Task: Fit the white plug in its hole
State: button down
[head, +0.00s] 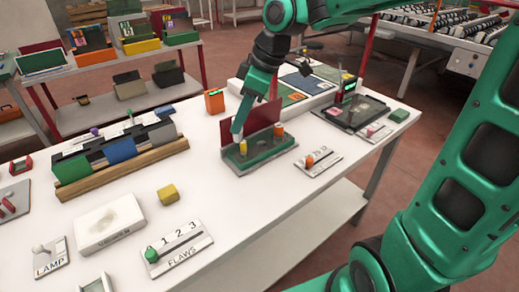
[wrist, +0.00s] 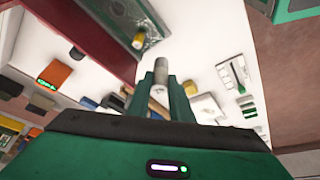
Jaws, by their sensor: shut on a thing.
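My gripper (wrist: 160,95) is shut on a white plug (wrist: 160,72), a pale cylinder whose end stands out between the fingertips in the wrist view. The yellow plug also shows in the wrist view (wrist: 138,40). I cannot see the hole for the white plug.
An orange box (head: 214,101) stands behind the board to the left. A numbered panel with an orange knob (head: 318,161) lies to the right. A yellow block (head: 168,194) and a FLAWS panel (head: 178,247) lie at the front left. White table is clear between them.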

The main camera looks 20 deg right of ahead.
jog(key=shift+a, duration=0.2)
jog(key=shift+w+d+f, duration=1.15)
jog(key=shift+d+f, duration=0.4)
jog(key=shift+f, duration=0.3)
jog(key=shift+w+d+f, duration=1.15)
jog(key=shift+d+f, duration=0.4)
jog(key=shift+f, duration=0.3)
jog(key=shift+w+d+f, duration=1.15)
jog(key=shift+d+f, duration=0.4)
jog(key=shift+f, duration=0.3)
jog(key=c, duration=1.6)
grip_release()
jog(key=shift+r, duration=0.1)
